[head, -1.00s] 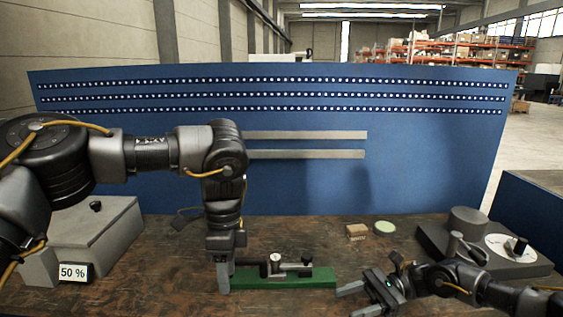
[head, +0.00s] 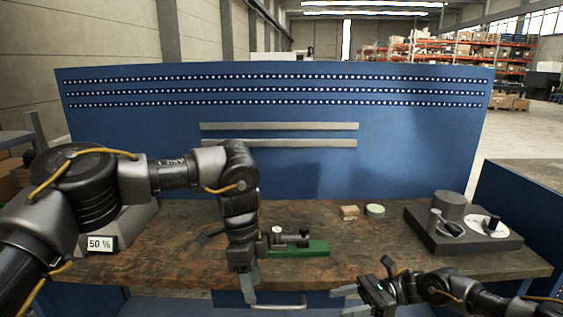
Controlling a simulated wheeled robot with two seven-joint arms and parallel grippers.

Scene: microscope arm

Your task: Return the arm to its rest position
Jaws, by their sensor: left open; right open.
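A small device with a black and silver arm-like part (head: 291,238) sits on a green base (head: 312,249) on the bench. A dark grey unit (head: 470,245) with a round block, a short lever and a white dial (head: 486,226) stands at the bench's right. I cannot tell which part is the arm the task names. My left gripper (head: 248,288) is open and empty, pointing down at the front edge, left of and nearer than the green base. My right gripper (head: 348,300) is open and empty, low in front of the bench. My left wrist hides part of the green base's left side.
A wooden block (head: 349,212) and a pale green round disc (head: 375,210) lie behind the green base. A "50 %" sign (head: 101,243) stands at left before a grey box, partly behind my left arm. The wooden bench top (head: 385,245) is clear at centre right. A blue panel (head: 400,150) closes the back.

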